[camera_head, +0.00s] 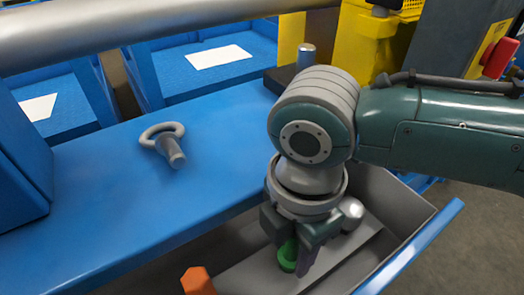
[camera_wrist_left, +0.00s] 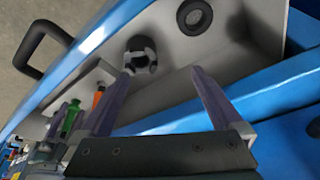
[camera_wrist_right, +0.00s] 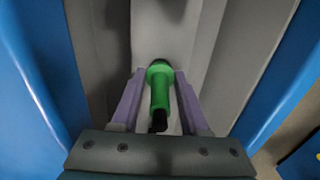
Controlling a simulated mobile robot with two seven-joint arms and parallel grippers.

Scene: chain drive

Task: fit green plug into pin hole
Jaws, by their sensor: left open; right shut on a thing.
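The green plug (camera_wrist_right: 159,88) is between the purple fingers of my right gripper (camera_wrist_right: 161,75), which is shut on it. In the head view the plug (camera_head: 287,255) and right gripper (camera_head: 296,264) are low over the grey drawer (camera_head: 398,221). The plug (camera_wrist_left: 70,116) also shows at the left of the left wrist view. My left gripper (camera_wrist_left: 160,78) is open, with nothing between its fingers; the head view does not show it. I cannot make out which opening is the pin hole.
An orange hexagonal piece (camera_head: 197,281) is in the drawer. A notched dark part (camera_wrist_left: 140,55) and a black ring (camera_wrist_left: 194,17) also lie there. A grey pin with a loop handle (camera_head: 168,145) lies on the blue bench (camera_head: 100,215). A metal post (camera_head: 306,56) stands behind my right arm.

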